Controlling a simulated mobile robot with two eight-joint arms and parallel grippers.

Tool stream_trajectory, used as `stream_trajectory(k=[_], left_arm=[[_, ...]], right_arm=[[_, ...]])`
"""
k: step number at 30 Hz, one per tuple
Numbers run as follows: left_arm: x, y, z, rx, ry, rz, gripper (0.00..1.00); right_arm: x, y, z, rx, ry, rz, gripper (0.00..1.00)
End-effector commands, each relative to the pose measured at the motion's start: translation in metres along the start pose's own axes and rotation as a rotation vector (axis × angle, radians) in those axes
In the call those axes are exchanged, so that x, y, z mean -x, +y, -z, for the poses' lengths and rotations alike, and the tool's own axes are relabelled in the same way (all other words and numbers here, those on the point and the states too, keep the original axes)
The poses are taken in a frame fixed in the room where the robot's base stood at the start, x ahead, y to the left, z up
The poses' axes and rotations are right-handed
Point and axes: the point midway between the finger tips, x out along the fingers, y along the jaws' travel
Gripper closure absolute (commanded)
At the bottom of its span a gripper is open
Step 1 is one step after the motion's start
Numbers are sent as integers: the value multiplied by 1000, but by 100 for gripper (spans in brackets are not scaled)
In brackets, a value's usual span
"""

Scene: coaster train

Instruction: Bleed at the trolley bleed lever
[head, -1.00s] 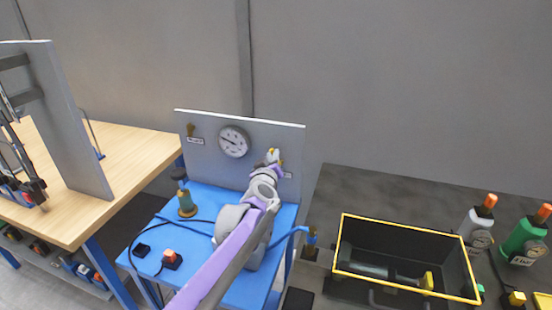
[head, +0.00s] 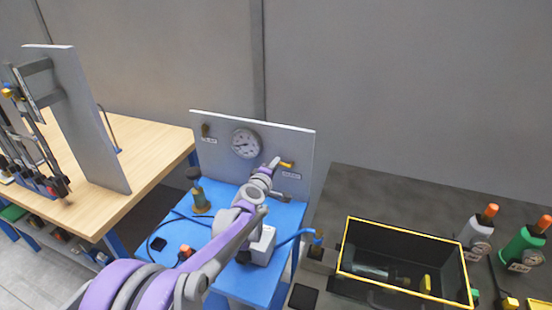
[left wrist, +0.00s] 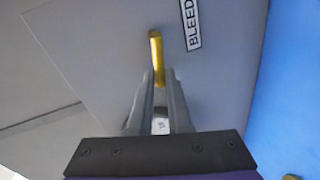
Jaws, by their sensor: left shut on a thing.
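The yellow bleed lever (head: 287,165) is on the right part of the grey upright panel (head: 220,165) of the blue trolley. My left gripper (head: 275,164) reaches it from the front and hides part of it. In the left wrist view, the lever (left wrist: 156,50) stands between the fingertips of my left gripper (left wrist: 158,78), which is shut on its near end. The BLEED label (left wrist: 191,22) is beside the lever. My right gripper is not in view.
A brass fitting (head: 205,130) is at the panel's left. A wooden bench (head: 150,150) is at left. At right are a yellow-rimmed black bin (head: 408,232) and a green bottle (head: 525,245).

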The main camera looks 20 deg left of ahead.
Motion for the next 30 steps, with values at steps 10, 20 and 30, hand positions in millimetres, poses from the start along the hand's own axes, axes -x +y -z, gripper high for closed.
stream_trajectory(k=[10, 20, 30], left_arm=[[-2, -6, 0, 150, -30, 0, 100], [-2, -9, 0, 180, -36, 0, 100], [-2, -9, -1, 179, -36, 0, 67]], right_arm=[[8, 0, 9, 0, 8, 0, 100], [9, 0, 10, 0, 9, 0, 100], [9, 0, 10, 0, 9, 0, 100]])
